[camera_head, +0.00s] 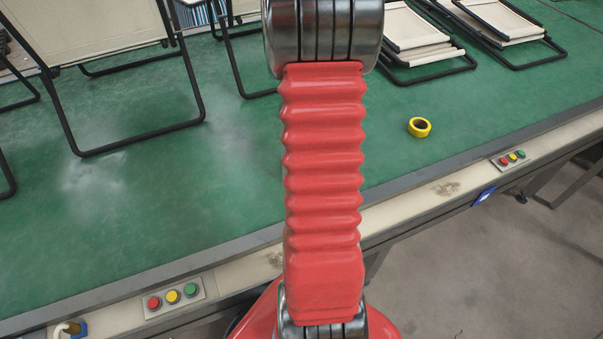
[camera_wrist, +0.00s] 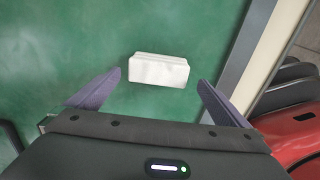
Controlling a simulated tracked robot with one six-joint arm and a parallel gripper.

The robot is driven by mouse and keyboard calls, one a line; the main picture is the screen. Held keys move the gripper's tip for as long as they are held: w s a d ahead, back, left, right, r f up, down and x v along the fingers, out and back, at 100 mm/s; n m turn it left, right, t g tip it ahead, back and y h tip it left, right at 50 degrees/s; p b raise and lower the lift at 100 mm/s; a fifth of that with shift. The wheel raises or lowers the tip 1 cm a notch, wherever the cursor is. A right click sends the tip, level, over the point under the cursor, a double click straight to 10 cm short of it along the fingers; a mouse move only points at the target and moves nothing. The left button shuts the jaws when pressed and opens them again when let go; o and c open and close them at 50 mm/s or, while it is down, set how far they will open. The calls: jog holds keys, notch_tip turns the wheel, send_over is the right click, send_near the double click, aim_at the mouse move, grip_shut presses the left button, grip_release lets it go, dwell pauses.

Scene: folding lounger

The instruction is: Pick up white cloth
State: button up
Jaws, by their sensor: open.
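A white cloth (camera_wrist: 159,71), folded into a small block, lies on the green table surface in the wrist view. It sits just ahead of my gripper (camera_wrist: 160,85), close to the gap between the two purple fingertips. My gripper is open with nothing between its fingers. Its height above the cloth is hard to judge. In the head view my red arm covers the middle of the picture, and neither the cloth nor the gripper shows there.
The green table (camera_head: 250,180) has folding loungers (camera_head: 120,60) at the back left and folded ones (camera_head: 425,40) at the back right. A yellow tape roll (camera_head: 419,127) lies right of my arm. Button panels (camera_head: 174,297) line the front edge.

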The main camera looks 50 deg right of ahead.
notch_tip(320, 180, down, 5)
jog(key=shift+w+d+r, duration=0.1)
dwell(0.7)
jog(key=c, duration=1.1)
jog(key=shift+r, duration=0.1)
notch_tip(320, 180, up, 10)
jog(key=shift+f, duration=0.1)
dwell(0.5)
